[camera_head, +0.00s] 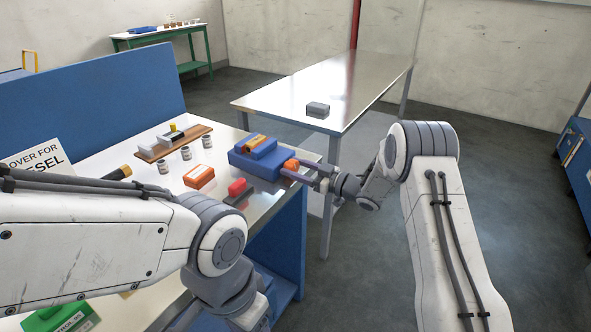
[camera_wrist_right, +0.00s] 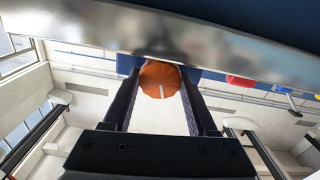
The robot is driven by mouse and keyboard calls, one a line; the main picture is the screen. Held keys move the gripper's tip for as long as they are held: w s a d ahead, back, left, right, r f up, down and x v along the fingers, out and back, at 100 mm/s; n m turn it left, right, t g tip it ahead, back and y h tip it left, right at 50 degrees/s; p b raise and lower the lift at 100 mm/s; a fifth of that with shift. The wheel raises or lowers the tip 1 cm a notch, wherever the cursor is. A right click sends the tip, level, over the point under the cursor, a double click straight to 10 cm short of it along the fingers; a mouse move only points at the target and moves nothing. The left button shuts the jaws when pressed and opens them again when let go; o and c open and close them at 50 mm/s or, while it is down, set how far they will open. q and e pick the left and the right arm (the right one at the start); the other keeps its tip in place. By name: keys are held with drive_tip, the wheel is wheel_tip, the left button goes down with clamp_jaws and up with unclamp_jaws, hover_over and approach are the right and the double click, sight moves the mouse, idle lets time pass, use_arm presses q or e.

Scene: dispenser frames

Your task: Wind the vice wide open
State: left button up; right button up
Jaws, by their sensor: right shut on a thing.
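The blue vice (camera_head: 258,160) sits at the right edge of the metal-topped workbench, with orange parts on its top. Its orange round handle knob (camera_head: 291,164) faces right, past the bench edge. My right gripper (camera_head: 297,171) is shut on this knob. In the right wrist view the orange knob (camera_wrist_right: 159,82) sits between the two dark fingers, with a pale line on its face. The gap between the vice's jaws cannot be made out. My left arm crosses the lower left, but its gripper is out of view.
An orange box (camera_head: 199,176) and a red item (camera_head: 237,188) lie left of the vice. Several small jars and a wooden board (camera_head: 174,143) stand behind them. A second metal table (camera_head: 340,85) bears a grey box (camera_head: 318,110). Floor to the right is clear.

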drive_tip(key=shift+f+n+b, duration=0.3)
drive_tip(key=shift+n+b, duration=0.8)
drive_tip(key=shift+r+n+b, duration=0.1)
drive_tip(key=shift+n+b, duration=0.25)
drive_tip(key=shift+n, duration=0.05)
drive_tip(key=shift+r+n, duration=0.15)
drive_tip(key=shift+n, duration=0.15)
drive_tip(key=o, duration=1.4)
drive_tip(key=shift+s, duration=0.1)
drive_tip(key=v, duration=1)
drive_tip(key=shift+s+d+b, duration=0.1)
drive_tip(key=shift+d+b, duration=0.1)
drive_tip(key=shift+b, duration=0.2)
